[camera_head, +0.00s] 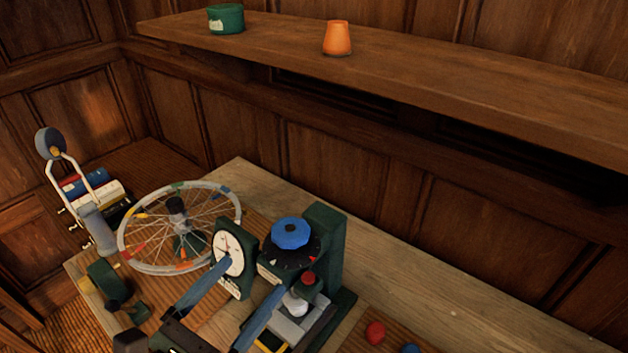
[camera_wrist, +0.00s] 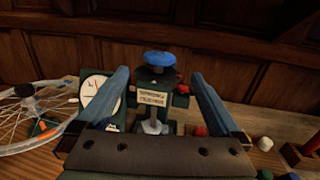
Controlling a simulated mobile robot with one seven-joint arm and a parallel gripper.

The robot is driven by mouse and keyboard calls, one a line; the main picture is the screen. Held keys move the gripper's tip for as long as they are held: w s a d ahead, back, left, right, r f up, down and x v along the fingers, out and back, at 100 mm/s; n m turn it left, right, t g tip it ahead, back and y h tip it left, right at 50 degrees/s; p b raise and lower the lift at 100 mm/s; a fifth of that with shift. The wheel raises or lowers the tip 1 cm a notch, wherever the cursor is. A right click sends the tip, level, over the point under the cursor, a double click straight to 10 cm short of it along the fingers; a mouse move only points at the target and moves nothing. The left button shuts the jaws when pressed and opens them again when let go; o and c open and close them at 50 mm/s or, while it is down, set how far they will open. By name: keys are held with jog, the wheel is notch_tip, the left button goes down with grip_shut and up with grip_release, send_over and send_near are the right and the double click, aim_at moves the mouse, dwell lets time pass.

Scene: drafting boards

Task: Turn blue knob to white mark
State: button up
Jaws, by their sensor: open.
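The blue knob (camera_head: 291,233) is a round cap on top of a black dial disc (camera_head: 290,254) on a dark green device. Small pale and red marks show on the disc's rim, but they are too small to tell which is the white mark. In the wrist view the blue knob (camera_wrist: 159,58) is seen from the side, centred beyond the fingers. My gripper (camera_head: 254,277) has two blue fingers spread wide and empty. In the wrist view my gripper (camera_wrist: 160,76) is on the near side of the device, apart from the knob. No pointer on the knob can be made out.
A white-faced gauge (camera_head: 232,253) stands left of the device, with a spoked wheel (camera_head: 180,227) beyond it. A red-topped part (camera_head: 308,279) sits below the dial. Red (camera_head: 375,332) and blue balls lie at right. A wooden shelf (camera_head: 430,75) runs above the bench.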

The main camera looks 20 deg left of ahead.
aim_at(301, 219)
jog(key=w+p, duration=0.1)
jog(key=w, duration=0.2)
jog(key=w+d+p, duration=0.1)
jog(key=w, duration=0.3)
jog(key=w+d+p, duration=0.1)
jog(key=w, duration=0.2)
jog(key=shift+w+f, duration=0.15)
jog(key=shift+w+d+f, duration=0.1)
jog(key=shift+w+d, duration=0.1)
jog(key=shift+w, duration=0.6)
jog(key=shift+c, duration=0.3)
jog(key=shift+p, duration=0.3)
jog(key=c, duration=1.2)
